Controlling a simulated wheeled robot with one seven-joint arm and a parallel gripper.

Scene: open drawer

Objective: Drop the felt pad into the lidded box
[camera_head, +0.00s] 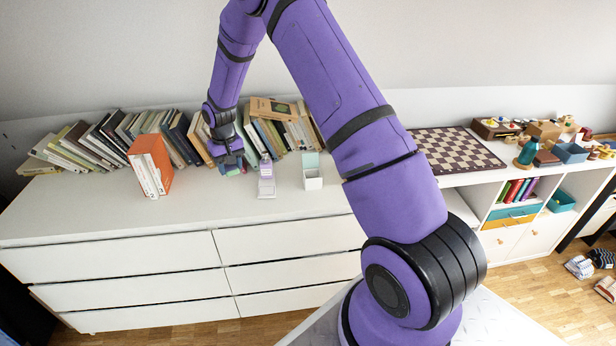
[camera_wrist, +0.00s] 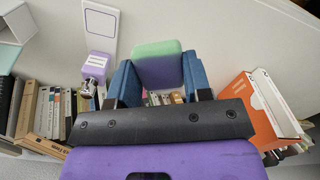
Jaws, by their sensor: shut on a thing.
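My gripper (camera_wrist: 161,82) is shut on the felt pad (camera_wrist: 158,64), a block with a pale green end and a purple face, held between blue fingers. In the head view my gripper (camera_head: 229,160) is low over the white dresser top, left of the lidded box (camera_head: 313,182); the pad is too small to make out clearly there. The box is a small white box with a pale green lid (camera_head: 310,160) standing up at its back, apparently open. Its inside is hard to see. A white corner at the upper left of the wrist view may be part of it.
A purple and white stand (camera_head: 266,175) is between my gripper and the box; its purple part also shows in the wrist view (camera_wrist: 97,64). The dresser's front strip is clear.

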